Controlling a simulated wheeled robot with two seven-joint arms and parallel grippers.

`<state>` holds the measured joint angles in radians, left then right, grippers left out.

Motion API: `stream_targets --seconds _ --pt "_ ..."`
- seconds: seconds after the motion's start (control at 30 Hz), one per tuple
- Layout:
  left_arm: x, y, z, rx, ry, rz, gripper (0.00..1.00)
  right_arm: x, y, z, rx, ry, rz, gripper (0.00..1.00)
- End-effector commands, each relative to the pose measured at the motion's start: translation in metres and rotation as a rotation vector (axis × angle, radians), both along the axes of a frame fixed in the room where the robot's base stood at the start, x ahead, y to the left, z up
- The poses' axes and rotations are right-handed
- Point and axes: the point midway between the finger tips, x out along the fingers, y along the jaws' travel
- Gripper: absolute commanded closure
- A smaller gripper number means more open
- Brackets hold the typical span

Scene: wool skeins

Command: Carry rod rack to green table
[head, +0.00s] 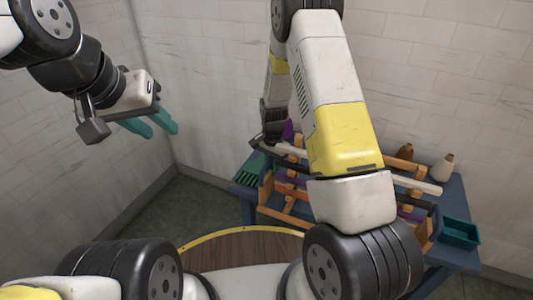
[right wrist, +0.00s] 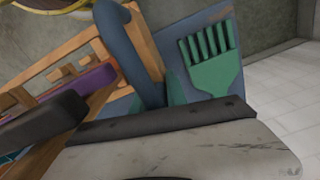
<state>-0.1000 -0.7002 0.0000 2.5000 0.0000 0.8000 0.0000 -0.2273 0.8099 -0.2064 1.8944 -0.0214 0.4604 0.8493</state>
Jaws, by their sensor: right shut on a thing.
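The rod rack (head: 266,192) is an orange-brown wooden frame with crossbars and purple pieces, standing on a blue table (head: 460,205). My right arm covers its middle in the head view. In the right wrist view, its wooden side (right wrist: 62,64) lies at the left, beside a thick blue-grey curved handle. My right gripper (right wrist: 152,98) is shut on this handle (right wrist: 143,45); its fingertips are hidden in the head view. My left gripper (head: 150,123) has teal fingers apart, open and empty, high at the left, far from the rack. I see no green table.
A green slotted piece (head: 250,172) lies at the table's left end. A teal tray (head: 460,233) sits at the right end. Brown (head: 405,152) and cream (head: 443,166) cones stand behind the rack. White walls close off the back.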

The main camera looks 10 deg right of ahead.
Motion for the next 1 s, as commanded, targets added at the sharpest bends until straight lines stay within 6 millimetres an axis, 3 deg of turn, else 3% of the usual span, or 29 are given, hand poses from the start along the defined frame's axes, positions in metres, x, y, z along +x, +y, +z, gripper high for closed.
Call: stream_targets --seconds 0.1,0.13,0.23,0.6,1.0 --pt "0.0 0.0 0.0 0.0 0.0 0.0 0.64 0.0 0.0 0.0 0.001 0.001 -0.003 1.0" --pt "0.0 0.0 0.0 0.0 0.0 0.0 0.64 0.0 0.0 0.0 0.001 0.001 -0.003 0.76" --pt "0.0 0.0 0.0 0.0 0.0 0.0 0.64 0.0 0.0 0.0 0.0 0.0 -0.002 0.57" --pt "0.0 0.0 0.0 0.0 0.0 0.0 0.64 0.001 0.0 0.005 0.001 -0.002 0.0 0.57" --pt "0.0 0.0 0.0 0.0 0.0 0.0 0.64 0.001 0.0 0.066 0.001 -0.002 -0.001 0.57"
